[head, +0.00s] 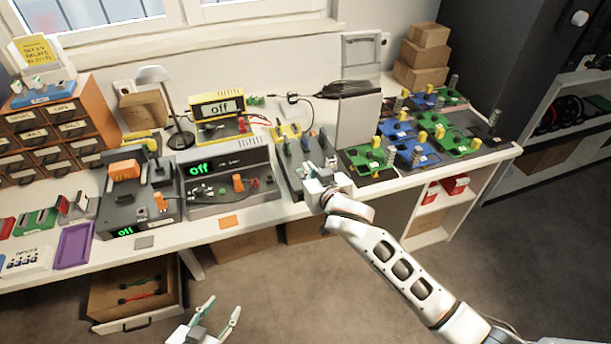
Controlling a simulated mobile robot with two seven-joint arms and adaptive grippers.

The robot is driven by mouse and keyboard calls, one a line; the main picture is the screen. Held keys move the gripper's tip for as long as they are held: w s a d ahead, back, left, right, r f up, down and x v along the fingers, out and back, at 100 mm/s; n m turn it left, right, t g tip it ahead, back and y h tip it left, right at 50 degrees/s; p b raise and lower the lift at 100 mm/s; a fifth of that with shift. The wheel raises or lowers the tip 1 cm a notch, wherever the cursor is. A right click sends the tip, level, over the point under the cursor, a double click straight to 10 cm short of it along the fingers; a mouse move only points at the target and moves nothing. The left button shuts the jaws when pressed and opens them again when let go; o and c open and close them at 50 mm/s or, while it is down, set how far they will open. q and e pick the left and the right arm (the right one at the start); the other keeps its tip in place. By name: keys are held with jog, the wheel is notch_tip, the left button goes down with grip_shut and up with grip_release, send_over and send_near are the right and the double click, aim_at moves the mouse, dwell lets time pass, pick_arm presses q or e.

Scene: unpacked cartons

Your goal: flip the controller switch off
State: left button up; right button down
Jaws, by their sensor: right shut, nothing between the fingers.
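I cannot tell which is the controller. A further grey device (290,172) stands right of the grey unit, partly hidden by my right gripper (319,170). My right gripper is shut and empty at this device; contact is unclear. My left gripper (218,313) is open and empty, low in front of the bench, over the floor.
Green and blue circuit boards (415,150) fill the bench's right side, beside an upright grey panel (357,121). A lamp (155,76), a drawer cabinet (45,130) and a purple tray (74,246) are at left. An open drawer (135,322) juts out below.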

aim_at(303, 174)
jog(key=x, duration=0.4)
jog(key=shift+w+f, duration=0.1)
jog(key=shift+w, duration=0.1)
jog(key=f, duration=0.2)
jog(key=shift+s+f+b, duration=0.3)
pick_arm(q)
jog(key=shift+w+d, duration=0.2)
jog(key=shift+d, duration=0.15)
pick_arm(e)
jog(key=shift+s+f, duration=0.1)
jog(key=shift+f, duration=0.6)
